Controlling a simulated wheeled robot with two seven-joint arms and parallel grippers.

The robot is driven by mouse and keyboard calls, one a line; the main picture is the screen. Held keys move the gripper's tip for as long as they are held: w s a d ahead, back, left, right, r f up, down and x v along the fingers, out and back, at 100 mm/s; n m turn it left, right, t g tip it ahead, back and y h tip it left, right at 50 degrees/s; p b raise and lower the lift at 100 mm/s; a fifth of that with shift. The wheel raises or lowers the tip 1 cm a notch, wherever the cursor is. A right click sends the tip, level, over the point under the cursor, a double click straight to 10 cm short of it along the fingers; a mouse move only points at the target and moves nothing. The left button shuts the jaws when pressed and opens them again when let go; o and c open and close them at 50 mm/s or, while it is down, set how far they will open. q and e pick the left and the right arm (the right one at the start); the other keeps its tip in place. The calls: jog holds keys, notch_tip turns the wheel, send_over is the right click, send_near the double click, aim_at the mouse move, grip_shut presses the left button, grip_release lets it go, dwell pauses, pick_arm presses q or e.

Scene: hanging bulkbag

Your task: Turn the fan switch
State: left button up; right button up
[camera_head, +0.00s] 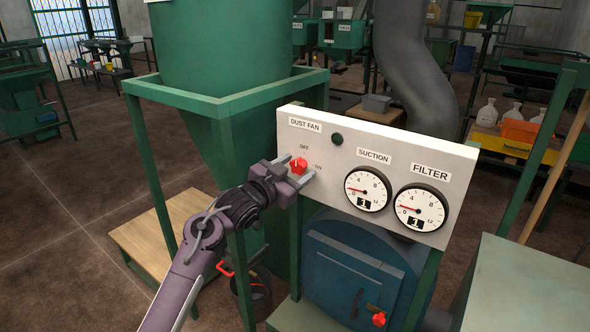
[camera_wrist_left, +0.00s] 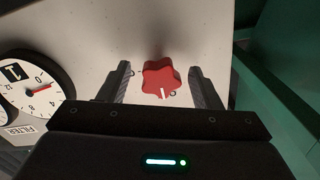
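The fan switch (camera_head: 299,165) is a red lobed knob on a white panel, below the "DUST FAN" label and between the "OFF" and "ON" marks. Its white pointer line shows in the left wrist view on the knob (camera_wrist_left: 161,78). My left gripper (camera_head: 298,170) is at the panel with its fingers on either side of the knob. In the left wrist view the gripper (camera_wrist_left: 161,85) is open, with a gap between each finger and the knob. My right gripper is not in either view.
Right of the knob, the panel (camera_head: 350,145) holds a suction gauge (camera_head: 367,189) and a filter gauge (camera_head: 420,208). A dark round button or lamp (camera_head: 337,139) is above. Below is a blue dust unit (camera_head: 350,270) with a small red knob (camera_head: 379,320). A green frame stands left of the panel.

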pick_arm(q)
jog(key=b+v, duration=0.2)
jog(key=v, duration=0.6)
jog(key=shift+w, duration=0.1)
